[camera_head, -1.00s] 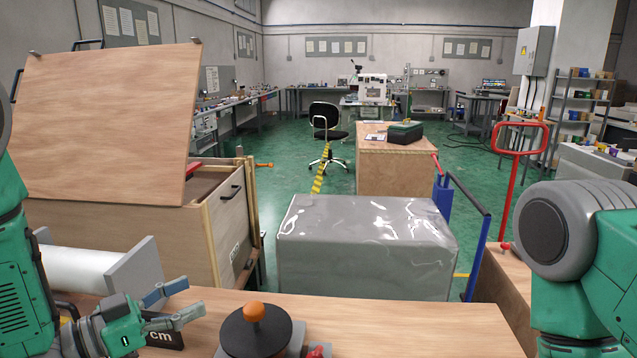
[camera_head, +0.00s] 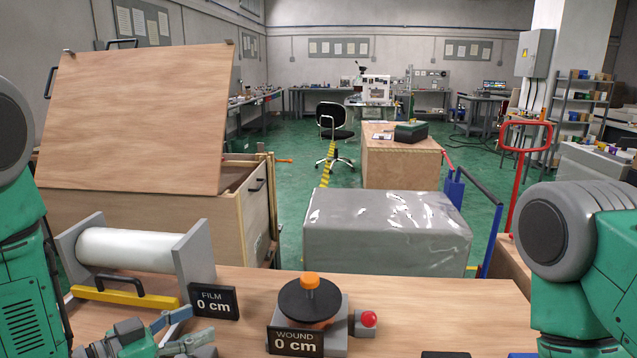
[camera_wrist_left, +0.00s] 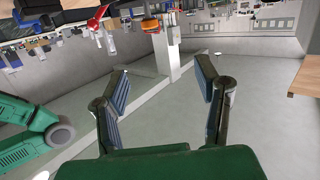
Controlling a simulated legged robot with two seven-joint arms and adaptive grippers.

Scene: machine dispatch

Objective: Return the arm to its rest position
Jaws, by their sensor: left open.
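My left gripper (camera_head: 198,325) is low at the left in the head view, over the wooden table near its front edge. Its two blue-grey fingers are spread with nothing between them. In the left wrist view the fingers of my left gripper (camera_wrist_left: 165,95) stand wide apart, with only floor and wall behind. My green right arm link with its grey joint (camera_head: 570,235) fills the right edge of the head view. Its gripper cannot be made out there.
The wooden table (camera_head: 440,300) holds a white film roll (camera_head: 130,250) in a grey stand, a yellow bar (camera_head: 115,295), a FILM sign (camera_head: 213,302) and a black disc (camera_head: 310,298) with an orange knob. Beyond are a wrapped grey box (camera_head: 385,245) and an open wooden crate (camera_head: 180,215).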

